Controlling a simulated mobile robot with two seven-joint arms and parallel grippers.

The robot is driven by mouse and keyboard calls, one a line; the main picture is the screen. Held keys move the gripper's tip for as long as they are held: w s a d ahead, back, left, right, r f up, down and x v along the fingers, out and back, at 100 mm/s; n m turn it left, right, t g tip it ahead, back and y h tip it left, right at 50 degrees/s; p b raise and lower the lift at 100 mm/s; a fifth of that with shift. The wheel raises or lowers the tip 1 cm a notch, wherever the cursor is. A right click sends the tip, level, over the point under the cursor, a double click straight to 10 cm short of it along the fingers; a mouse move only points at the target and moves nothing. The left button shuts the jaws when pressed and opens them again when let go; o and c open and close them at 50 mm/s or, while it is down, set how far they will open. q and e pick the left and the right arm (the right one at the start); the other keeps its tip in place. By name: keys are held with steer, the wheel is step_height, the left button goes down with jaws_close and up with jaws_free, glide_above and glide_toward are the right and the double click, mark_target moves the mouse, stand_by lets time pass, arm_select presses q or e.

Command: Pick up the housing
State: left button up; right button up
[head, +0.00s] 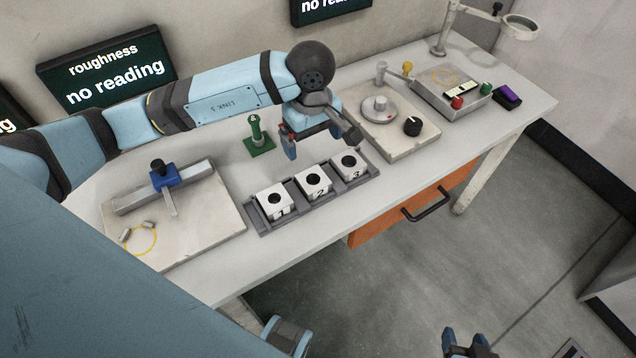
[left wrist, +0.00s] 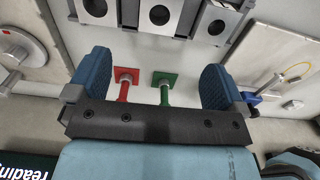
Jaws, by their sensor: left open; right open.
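The housings look to be three white blocks with round dark bores, numbered 1 (head: 285,209), 2 (head: 323,190) and 3 (head: 344,174). They sit in a row in a grey tray (head: 259,225) on the bench. My left gripper (head: 320,142) is open and empty, above the bench just behind the tray. In the left wrist view its spread fingers (left wrist: 156,80) frame a red plug gauge (left wrist: 124,92) and a green plug gauge (left wrist: 166,91), with the blocks beyond. The green one also stands in the head view (head: 257,142); the red one is hidden there. My right gripper (head: 467,343) is open, low over the floor.
A stone plate (head: 200,232) with a blue-clamped instrument lies left of the tray. A plate with a round stage and black knob (head: 412,126) lies right. An orange drawer (head: 385,222) hangs below.

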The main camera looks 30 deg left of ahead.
mark_target(313, 177)
arm_select(q)
step_height(313, 177, down, 14)
steer(key=shift+a+r+p, duration=0.15)
steer(key=shift+r+p, duration=0.05)
steer(key=shift+p, duration=0.15)
steer(key=shift+w, duration=0.1)
steer(key=c, duration=1.4)
